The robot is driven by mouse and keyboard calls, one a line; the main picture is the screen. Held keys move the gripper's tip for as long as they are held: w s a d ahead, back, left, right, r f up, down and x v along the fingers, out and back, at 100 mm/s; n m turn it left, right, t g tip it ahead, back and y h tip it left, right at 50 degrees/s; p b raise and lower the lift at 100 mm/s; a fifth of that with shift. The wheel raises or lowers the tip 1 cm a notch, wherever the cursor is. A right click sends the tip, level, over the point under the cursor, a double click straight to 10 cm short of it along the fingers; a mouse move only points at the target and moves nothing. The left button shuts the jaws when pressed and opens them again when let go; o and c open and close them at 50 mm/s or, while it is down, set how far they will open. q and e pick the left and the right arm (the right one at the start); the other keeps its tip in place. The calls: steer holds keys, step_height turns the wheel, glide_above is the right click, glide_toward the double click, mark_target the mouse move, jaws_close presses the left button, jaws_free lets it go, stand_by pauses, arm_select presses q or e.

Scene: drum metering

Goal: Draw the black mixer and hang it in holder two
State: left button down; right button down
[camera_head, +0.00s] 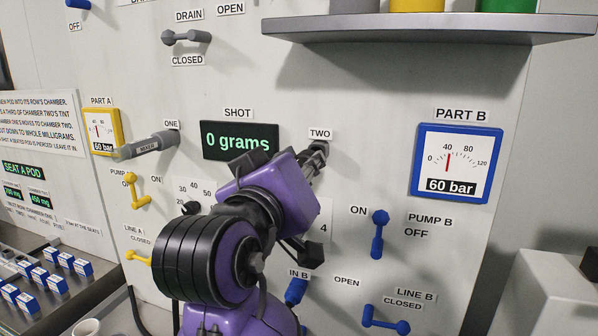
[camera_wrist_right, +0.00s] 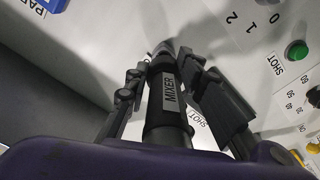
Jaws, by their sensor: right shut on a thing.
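The black mixer (camera_wrist_right: 172,105) shows in the right wrist view, a dark cylinder with a MIXER label. My right gripper (camera_wrist_right: 178,78) is shut on it, with a finger on each side. In the head view my right gripper (camera_head: 312,165) is at the wall panel just below the TWO label (camera_head: 320,134). Holder two is mostly hidden behind the gripper. I cannot tell whether the mixer sits in it. A grey mixer (camera_head: 147,146) hangs at the ONE label. My left gripper is not in view.
A shelf (camera_head: 430,28) juts out above. The SHOT display (camera_head: 239,141) reads 0 grams, left of the gripper. The blue Part B gauge (camera_head: 456,166) and the blue Pump B lever (camera_head: 379,234) are to the right. Pods (camera_head: 40,275) lie at lower left.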

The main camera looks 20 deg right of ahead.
steer(key=shift+w+d, duration=0.25)
steer(key=shift+w, duration=0.15)
stand_by(1.1)
steer(key=shift+x, duration=1.85)
steer(key=c, duration=1.4)
jaws_free()
steer(key=shift+w, duration=0.1)
